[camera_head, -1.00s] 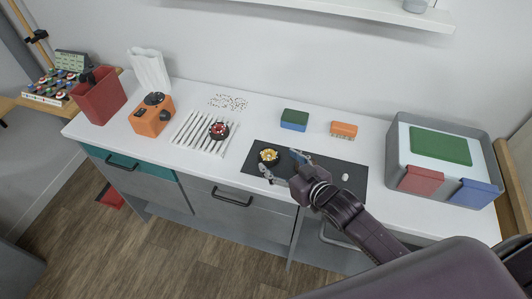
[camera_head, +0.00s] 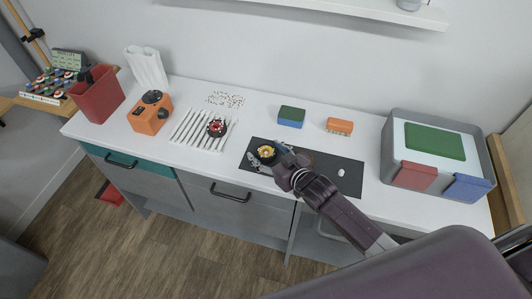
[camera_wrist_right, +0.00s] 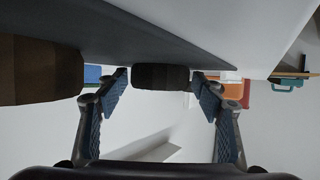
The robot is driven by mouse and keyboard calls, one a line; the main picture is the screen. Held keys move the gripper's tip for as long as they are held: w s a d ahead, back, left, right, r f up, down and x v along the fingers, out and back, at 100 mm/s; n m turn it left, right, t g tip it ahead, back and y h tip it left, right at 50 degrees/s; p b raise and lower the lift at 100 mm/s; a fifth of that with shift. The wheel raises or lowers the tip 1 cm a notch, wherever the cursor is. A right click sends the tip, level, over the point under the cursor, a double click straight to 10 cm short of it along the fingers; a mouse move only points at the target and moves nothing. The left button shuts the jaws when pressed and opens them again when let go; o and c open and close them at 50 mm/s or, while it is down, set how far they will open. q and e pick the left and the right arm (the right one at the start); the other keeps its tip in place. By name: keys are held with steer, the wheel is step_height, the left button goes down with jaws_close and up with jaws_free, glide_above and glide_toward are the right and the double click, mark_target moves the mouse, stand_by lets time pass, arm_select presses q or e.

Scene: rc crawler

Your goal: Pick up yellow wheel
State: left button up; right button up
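The yellow wheel (camera_head: 266,151), a black tire with a yellow hub, lies on the dark mat (camera_head: 340,167) at the mat's left part. My right gripper (camera_head: 268,161) reaches it from the right and front, its fingertips at the wheel. In the right wrist view the black tire (camera_wrist_right: 160,76) stands between the two blue-padded fingertips of the right gripper (camera_wrist_right: 161,80). The fingers are open, with a narrow gap showing on each side of the tire. The gripper partly hides the wheel in the head view. My left gripper is not in view.
A red-hubbed wheel (camera_head: 217,128) sits on the white slatted rack (camera_head: 187,134) to the left. A green-blue block (camera_head: 291,117) and an orange brush (camera_head: 340,126) lie behind the mat. A grey bin (camera_head: 483,150) stands right. A small white object (camera_head: 341,172) lies on the mat.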

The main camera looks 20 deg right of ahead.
steer(key=c, duration=1)
